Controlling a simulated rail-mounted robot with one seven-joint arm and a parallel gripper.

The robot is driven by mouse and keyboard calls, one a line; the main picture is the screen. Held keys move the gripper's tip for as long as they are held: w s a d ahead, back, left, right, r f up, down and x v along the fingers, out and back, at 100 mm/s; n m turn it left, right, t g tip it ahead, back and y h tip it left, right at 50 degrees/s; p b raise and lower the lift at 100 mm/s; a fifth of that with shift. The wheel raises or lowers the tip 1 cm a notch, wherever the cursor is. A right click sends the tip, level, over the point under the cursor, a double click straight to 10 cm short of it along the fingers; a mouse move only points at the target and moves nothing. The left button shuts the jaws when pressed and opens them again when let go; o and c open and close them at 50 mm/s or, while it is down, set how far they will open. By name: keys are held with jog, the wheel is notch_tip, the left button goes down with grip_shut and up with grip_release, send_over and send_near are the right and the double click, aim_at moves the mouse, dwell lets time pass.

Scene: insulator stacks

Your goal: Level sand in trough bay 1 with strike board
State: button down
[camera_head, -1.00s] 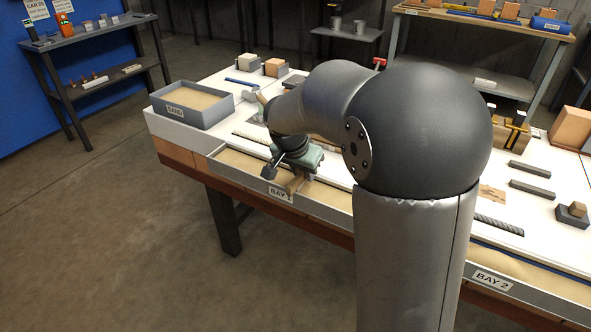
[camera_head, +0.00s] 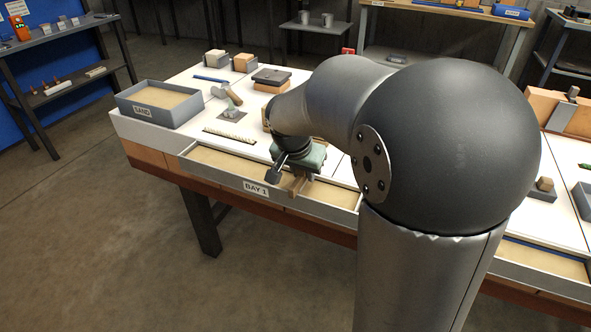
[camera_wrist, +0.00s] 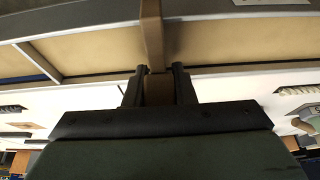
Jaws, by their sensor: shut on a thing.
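My gripper (camera_head: 299,170) is shut on the strike board (camera_head: 300,186), a brown wooden piece, over trough bay 1. In the wrist view the gripper's two fingers (camera_wrist: 156,72) clasp the board (camera_wrist: 151,30), which runs across the trough. The trough (camera_head: 215,178) is long and grey-walled, with a BAY 1 label on its front. Tan sand (camera_head: 225,163) shows left of the board and also to its right (camera_head: 335,191). In the wrist view sand (camera_wrist: 95,50) lies on both sides of the board. I cannot tell whether the board's lower edge touches the sand.
A grey SAND box (camera_head: 160,103) stands at the table's far left corner. A trowel (camera_head: 232,108), a pale ribbed strip (camera_head: 229,137) and a dark plate on a brick-coloured block (camera_head: 271,79) lie behind the trough. My arm hides much of the table's middle.

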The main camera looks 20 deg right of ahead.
jog(key=shift+s+d, duration=0.85)
jog(key=shift+s, duration=0.05)
jog(key=shift+s+d+r, duration=0.1)
jog(key=shift+r, duration=0.15)
jog(key=shift+r+p, duration=2)
jog(key=shift+r, duration=0.75)
